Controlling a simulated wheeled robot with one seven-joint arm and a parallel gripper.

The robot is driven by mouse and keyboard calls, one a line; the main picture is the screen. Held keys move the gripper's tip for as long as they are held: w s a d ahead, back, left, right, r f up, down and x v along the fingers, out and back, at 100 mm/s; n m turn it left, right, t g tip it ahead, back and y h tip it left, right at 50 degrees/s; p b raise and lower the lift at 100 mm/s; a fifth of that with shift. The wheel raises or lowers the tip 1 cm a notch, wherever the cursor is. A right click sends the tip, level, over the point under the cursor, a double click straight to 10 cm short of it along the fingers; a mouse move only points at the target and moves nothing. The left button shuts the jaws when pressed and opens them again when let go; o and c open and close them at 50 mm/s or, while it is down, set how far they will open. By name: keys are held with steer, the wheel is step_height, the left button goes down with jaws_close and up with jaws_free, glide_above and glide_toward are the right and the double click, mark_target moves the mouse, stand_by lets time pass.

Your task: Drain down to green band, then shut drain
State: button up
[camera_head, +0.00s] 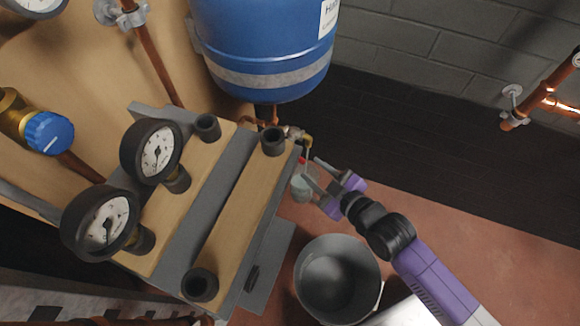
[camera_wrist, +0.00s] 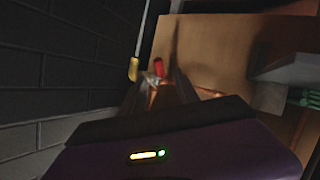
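A small red handle (camera_head: 302,160) sits by brass and copper fittings (camera_head: 292,133) below the blue tank. In the wrist view the red handle (camera_wrist: 158,67) stands just beyond my fingertips, roughly between them. My gripper (camera_head: 315,174), purple and black, is at the lower right of the handle with its two fingers spread apart. I see nothing held; contact with the handle cannot be told. Two round gauges (camera_head: 158,151) (camera_head: 107,223) with white dials and black needles stand at left. Their bands are too small to tell.
A grey bucket (camera_head: 338,278) stands on the reddish floor below my gripper. A blue tank (camera_head: 262,45) hangs above. A slotted panel with black caps (camera_head: 273,141) borders the left. A brass-tipped part (camera_wrist: 133,69) is beside the handle. Floor at right is clear.

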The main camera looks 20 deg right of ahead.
mark_target(300, 160)
steer(key=b+x, duration=0.3)
steer(key=x, duration=0.3)
steer(key=shift+w+a+f, duration=0.1)
steer(key=shift+w, duration=0.05)
steer(key=shift+w+f+b, duration=0.15)
steer(key=shift+w+b, duration=0.15)
steer(key=shift+w, duration=0.4)
jaws_close()
